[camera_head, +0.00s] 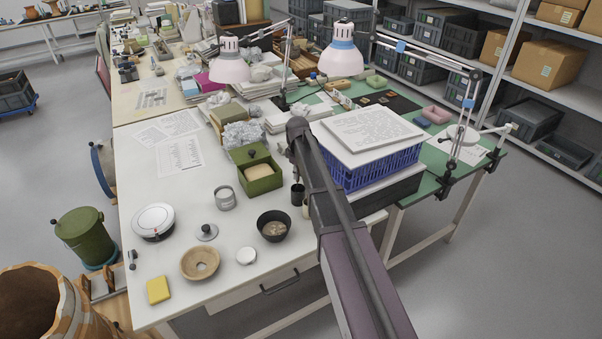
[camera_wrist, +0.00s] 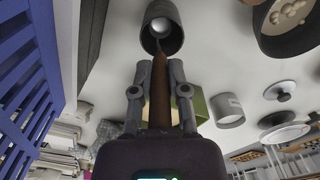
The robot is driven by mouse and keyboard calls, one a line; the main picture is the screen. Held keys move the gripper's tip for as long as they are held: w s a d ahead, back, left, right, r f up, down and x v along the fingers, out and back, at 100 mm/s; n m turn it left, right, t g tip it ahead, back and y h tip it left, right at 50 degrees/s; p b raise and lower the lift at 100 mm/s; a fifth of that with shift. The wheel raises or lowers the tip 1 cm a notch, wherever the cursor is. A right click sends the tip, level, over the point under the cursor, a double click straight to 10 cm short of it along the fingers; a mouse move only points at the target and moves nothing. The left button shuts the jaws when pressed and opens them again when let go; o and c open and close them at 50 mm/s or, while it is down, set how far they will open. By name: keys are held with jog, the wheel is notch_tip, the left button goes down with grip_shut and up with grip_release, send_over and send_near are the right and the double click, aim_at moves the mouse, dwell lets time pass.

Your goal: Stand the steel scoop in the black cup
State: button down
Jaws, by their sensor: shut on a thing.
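My gripper (camera_wrist: 158,78) is shut on the brown handle of the steel scoop (camera_wrist: 159,100) in the wrist view. The handle points away from me, and a thin stem runs from it toward the black cup (camera_wrist: 174,43). A shiny round end shows within the outline of the cup's mouth. I cannot tell how deep it sits or whether it touches the cup. In the head view the black cup (camera_head: 298,194) stands upright on the white table, just left of my arm.
Near the cup are a black bowl (camera_head: 273,230) with pieces inside, a metal can (camera_head: 225,198), an open green box (camera_head: 262,181) and a blue crate (camera_head: 378,167) with a white board on top. The table's front edge is close to the bowl.

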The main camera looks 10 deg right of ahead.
jog(key=c, duration=0.6)
grip_release()
jog(key=shift+o, duration=0.2)
jog(key=shift+s, duration=0.15)
jog(key=shift+r, duration=0.15)
